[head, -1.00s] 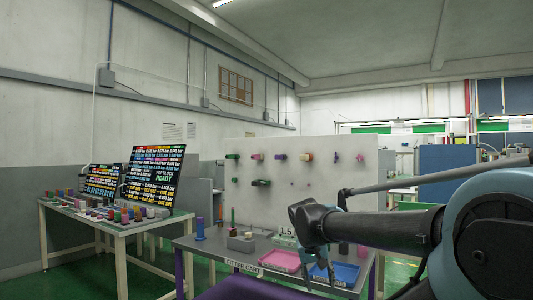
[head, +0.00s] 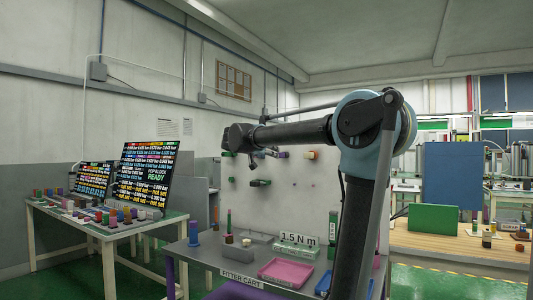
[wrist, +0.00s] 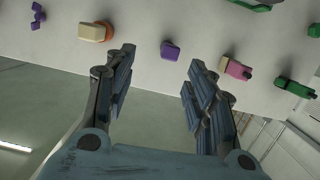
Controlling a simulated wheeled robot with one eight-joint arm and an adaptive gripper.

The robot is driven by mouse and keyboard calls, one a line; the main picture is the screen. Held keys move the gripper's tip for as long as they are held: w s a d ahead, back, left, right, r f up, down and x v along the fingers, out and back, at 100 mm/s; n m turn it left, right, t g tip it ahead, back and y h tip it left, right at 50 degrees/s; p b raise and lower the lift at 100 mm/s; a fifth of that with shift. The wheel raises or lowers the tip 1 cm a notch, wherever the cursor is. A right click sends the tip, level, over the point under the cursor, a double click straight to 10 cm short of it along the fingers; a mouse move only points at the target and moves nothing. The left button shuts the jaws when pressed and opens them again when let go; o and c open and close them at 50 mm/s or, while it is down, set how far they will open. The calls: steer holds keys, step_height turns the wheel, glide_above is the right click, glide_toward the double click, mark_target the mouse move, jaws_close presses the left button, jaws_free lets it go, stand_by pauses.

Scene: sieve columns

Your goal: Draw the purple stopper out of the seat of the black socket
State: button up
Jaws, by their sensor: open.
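A small purple piece (wrist: 170,50), apparently the stopper, sticks out from the white upright panel (wrist: 140,62) in the wrist view, which looks upside down. It also shows on the panel's upper row in the head view (head: 283,155). I cannot clearly make out a black socket around it. My gripper (wrist: 162,62) is open and empty. In the wrist view the purple piece appears between the fingertips, farther off and not visibly touched. In the head view my gripper (head: 254,160) is small and dark in front of the panel, just left of the purple piece.
A cream-and-orange piece (wrist: 95,32), a pink piece (wrist: 235,68) and a green piece (wrist: 295,87) flank it on the panel. A dark-green fitting (head: 261,183) sits lower.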

mark_target(282, 154)
steer(key=x, duration=0.6)
steer(key=w+a+r+x, duration=0.1)
steer(key=x, duration=0.5)
steer(key=r+x, duration=0.1)
steer(key=x, duration=0.4)
steer(key=shift+w+r, duration=0.15)
steer(key=shift+w, duration=0.55)
steer(key=shift+c, duration=0.6)
steer(key=c, duration=1)
steer(key=o, duration=1.1)
steer(key=shift+a, duration=0.1)
steer(key=v, duration=1.7)
steer(key=shift+s+f, duration=0.35)
